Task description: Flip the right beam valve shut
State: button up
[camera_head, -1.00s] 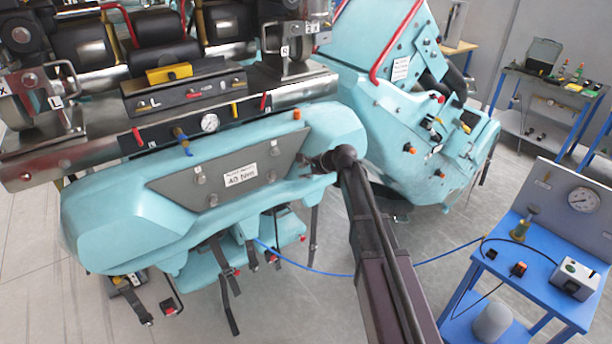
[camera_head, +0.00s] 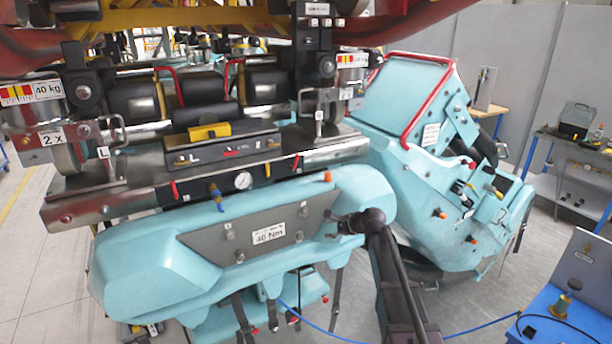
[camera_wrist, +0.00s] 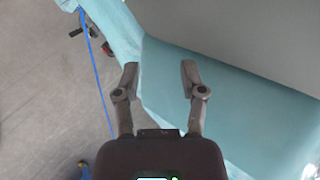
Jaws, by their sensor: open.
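A steel beam (camera_head: 130,200) crosses above the teal seat shell. A red lever (camera_head: 296,162) hangs at its right part, beside a small yellow lever (camera_head: 268,169). Another red lever (camera_head: 173,188) is at its left part. I cannot tell for certain which lever is the right beam valve, nor its exact setting. My gripper (camera_head: 336,225) is in front of the right part of the shell, below and right of the right red lever. In the wrist view my gripper (camera_wrist: 160,76) is open and empty. No valve shows there.
The teal shell (camera_head: 140,250) with its 40 Nm plate (camera_head: 268,235) lies below the beam. A gauge (camera_head: 243,181) and a blue-handled valve (camera_head: 217,198) sit mid-beam. A second teal seat (camera_head: 430,185) stands right. A blue hose (camera_head: 480,327) runs to a blue cart (camera_head: 570,310).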

jog(key=r+m+t+y+p, duration=0.1)
jog(key=r+m, duration=0.1)
jog(key=r, duration=0.1)
jog(key=w+a+r+m+t+y+p, duration=0.1)
jog(key=r+m, duration=0.1)
jog(key=r, duration=0.1)
jog(key=a+r+m+y+p, duration=0.1)
jog(key=r+m+p, duration=0.1)
jog(key=r, duration=0.2)
jog(key=shift+w+a+m+t, duration=0.2)
jog(key=shift+m+t, duration=0.1)
jog(key=shift+t, duration=0.1)
jog(key=m+t+y+p, duration=0.1)
jog(key=m+t+p, duration=0.2)
jog(key=m, duration=0.3)
send_near(297, 161)
jog(key=s+d+f, duration=0.1)
jog(key=s+d, duration=0.2)
jog(key=shift+w+r+m, duration=0.25)
jog(key=shift+r+m, duration=0.1)
jog(key=shift+m, duration=0.65)
jog(key=shift+w+a, duration=0.15)
jog(key=x, duration=1.3)
jog(key=shift+w+a+r, duration=0.1)
jog(key=shift+a+r, duration=0.1)
grip_shut()
